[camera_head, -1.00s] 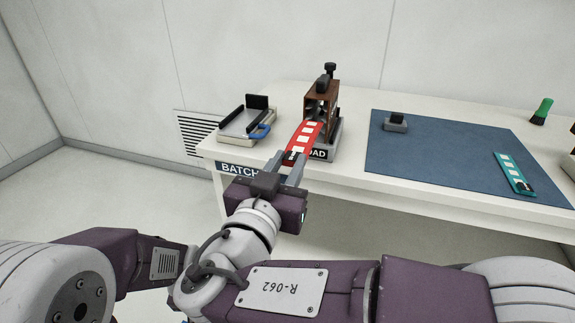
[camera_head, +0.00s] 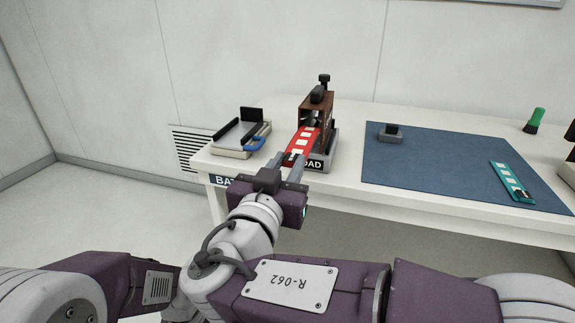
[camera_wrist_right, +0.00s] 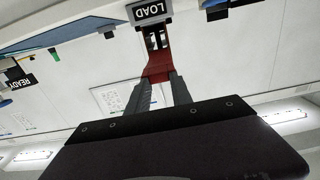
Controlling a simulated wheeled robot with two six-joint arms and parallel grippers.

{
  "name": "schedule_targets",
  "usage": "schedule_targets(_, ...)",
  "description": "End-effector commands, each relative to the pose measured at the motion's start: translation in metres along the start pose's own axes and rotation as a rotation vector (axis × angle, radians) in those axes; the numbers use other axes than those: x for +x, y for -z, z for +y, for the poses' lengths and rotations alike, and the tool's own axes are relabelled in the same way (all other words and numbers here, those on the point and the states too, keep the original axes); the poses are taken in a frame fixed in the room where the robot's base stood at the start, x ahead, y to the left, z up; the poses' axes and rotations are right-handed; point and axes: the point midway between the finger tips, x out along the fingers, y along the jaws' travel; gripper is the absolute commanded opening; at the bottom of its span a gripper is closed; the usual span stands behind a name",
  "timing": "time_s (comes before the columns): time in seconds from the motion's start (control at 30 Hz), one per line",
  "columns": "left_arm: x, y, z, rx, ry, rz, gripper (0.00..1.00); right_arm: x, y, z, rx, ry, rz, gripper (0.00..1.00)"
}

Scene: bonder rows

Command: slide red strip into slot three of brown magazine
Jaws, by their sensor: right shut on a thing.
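The red strip (camera_head: 302,140) with pale squares is held at its near end by my right gripper (camera_head: 290,166), which is shut on it. Its far end reaches the front of the brown magazine (camera_head: 318,105), which stands on a grey base with a LOAD label. Whether the tip is inside a slot, and which one, cannot be told. In the right wrist view the red strip (camera_wrist_right: 159,66) runs from my right gripper's fingers (camera_wrist_right: 158,88) toward the magazine under the LOAD label (camera_wrist_right: 150,10). My left gripper does not show.
A pale tray (camera_head: 240,137) with black rails and a blue clip stands left of the magazine. On the right lies a blue mat (camera_head: 440,165) with a small grey block (camera_head: 391,133) and a teal strip (camera_head: 512,182). A green-capped thing (camera_head: 535,121) stands behind the mat.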

Motion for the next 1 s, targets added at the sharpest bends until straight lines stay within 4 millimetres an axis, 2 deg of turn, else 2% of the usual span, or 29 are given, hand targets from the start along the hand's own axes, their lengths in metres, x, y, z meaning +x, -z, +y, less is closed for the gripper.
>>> schedule_targets(0.43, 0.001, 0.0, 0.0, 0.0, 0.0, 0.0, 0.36, 0.002, -0.001, 0.0, 0.0, -0.001, 0.0, 0.0)
schedule_targets(1.0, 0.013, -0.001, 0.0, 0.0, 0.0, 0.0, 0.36, 0.03, -0.001, 0.0, 0.0, -0.001, 0.0, 0.0)
